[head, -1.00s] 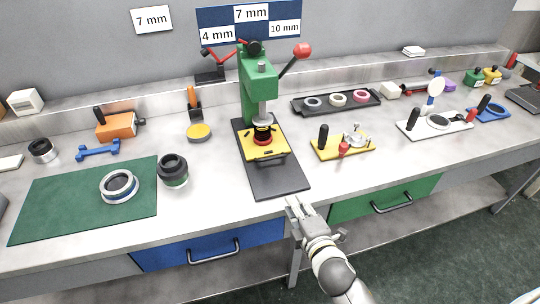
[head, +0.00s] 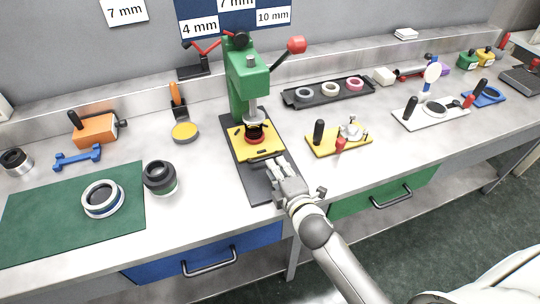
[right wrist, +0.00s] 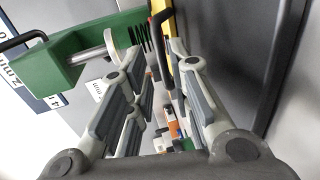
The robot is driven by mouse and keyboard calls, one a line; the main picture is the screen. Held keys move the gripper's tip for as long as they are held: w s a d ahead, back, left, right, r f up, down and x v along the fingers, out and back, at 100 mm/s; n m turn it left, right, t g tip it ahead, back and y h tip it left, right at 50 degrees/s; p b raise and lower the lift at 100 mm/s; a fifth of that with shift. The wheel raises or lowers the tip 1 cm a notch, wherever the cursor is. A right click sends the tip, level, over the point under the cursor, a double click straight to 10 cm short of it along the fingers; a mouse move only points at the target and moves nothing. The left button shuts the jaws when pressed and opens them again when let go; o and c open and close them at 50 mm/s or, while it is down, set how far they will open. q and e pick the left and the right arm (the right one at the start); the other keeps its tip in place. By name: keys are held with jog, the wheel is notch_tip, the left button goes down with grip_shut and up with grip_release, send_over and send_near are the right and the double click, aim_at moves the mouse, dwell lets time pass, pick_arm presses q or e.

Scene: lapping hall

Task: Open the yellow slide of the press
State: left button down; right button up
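The green press (head: 247,82) stands on a dark base plate (head: 236,165) on the bench. My right gripper (head: 266,167) is just in front of the slide's front edge, above the base plate, and partly hides the black handle there. In the right wrist view the two fingers (right wrist: 158,62) are apart, with the dark handle bar (right wrist: 158,42) showing between their tips. I cannot tell whether they touch it. A strip of the yellow slide (right wrist: 175,52) shows beside it. My left gripper is out of view.
A yellow plate with a black grip (head: 352,144) lies right of the press. A dark ring (head: 160,177) and a green mat (head: 40,222) lie left. A black tray of rings (head: 329,91) stands behind. The bench in front of the yellow plate is clear.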

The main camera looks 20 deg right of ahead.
aim_at(270, 156)
jog(key=x, duration=0.4)
jog(key=shift+w+f, duration=0.15)
jog(key=shift+w, duration=0.2)
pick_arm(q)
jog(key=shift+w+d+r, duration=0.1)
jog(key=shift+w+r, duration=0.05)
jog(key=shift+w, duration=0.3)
pick_arm(e)
jog(key=shift+x, duration=0.75)
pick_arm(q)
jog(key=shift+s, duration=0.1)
pick_arm(e)
grip_shut()
